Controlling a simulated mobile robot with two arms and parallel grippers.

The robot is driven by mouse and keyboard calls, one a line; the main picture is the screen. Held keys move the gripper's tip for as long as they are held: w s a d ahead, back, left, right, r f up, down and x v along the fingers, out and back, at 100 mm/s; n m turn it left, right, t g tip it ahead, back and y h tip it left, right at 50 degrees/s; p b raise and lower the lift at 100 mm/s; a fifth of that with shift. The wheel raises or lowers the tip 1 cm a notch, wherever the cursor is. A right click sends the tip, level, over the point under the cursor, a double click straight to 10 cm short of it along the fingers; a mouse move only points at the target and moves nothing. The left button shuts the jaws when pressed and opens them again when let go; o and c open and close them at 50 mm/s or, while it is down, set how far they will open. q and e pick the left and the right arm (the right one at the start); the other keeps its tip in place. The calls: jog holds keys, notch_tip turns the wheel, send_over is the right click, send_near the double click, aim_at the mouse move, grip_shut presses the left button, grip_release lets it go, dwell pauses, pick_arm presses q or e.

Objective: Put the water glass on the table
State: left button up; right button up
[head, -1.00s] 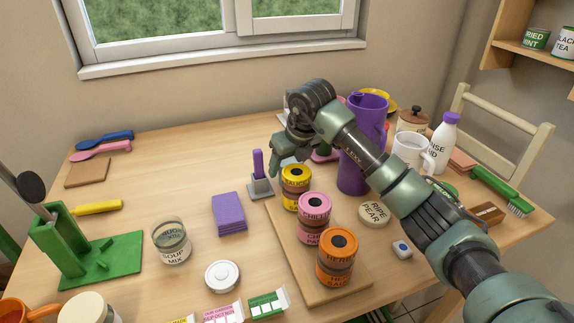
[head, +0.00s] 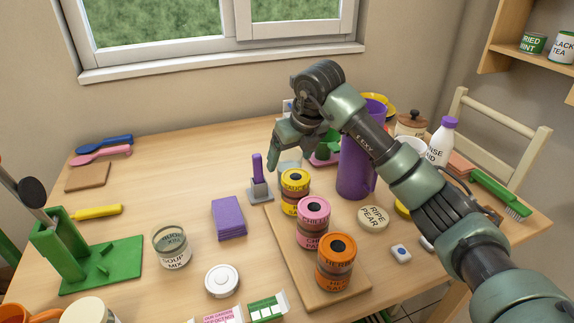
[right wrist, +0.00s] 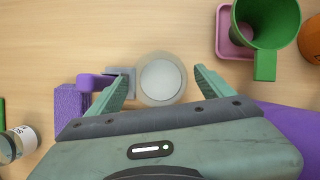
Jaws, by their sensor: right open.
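The water glass (head: 289,168) is clear and pale, and stands on the wooden table behind the yellow-lidded jar, partly hidden in the head view. In the right wrist view the glass (right wrist: 161,78) shows from above as a round, see-through rim with a pale base. My right gripper (head: 287,151) is over the glass. In the right wrist view its two fingers (right wrist: 160,88) are spread, one on each side of the glass, with a gap on both sides. My left gripper is not in view.
A grey stand with a purple handle (right wrist: 97,82) is close beside the left finger. A green cup on a pink saucer (right wrist: 232,46) is to the right. Several stacked jars on a board (head: 350,286) stand in front. A purple jug (head: 356,165) is right of my gripper.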

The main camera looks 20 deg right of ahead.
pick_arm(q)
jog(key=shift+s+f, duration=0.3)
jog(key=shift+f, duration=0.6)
pick_arm(e)
jog(key=v, duration=0.6)
jog(key=shift+r, duration=0.2)
pick_arm(q)
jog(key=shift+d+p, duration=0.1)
jog(key=shift+p, duration=0.2)
pick_arm(e)
jog(key=shift+s, duration=0.15)
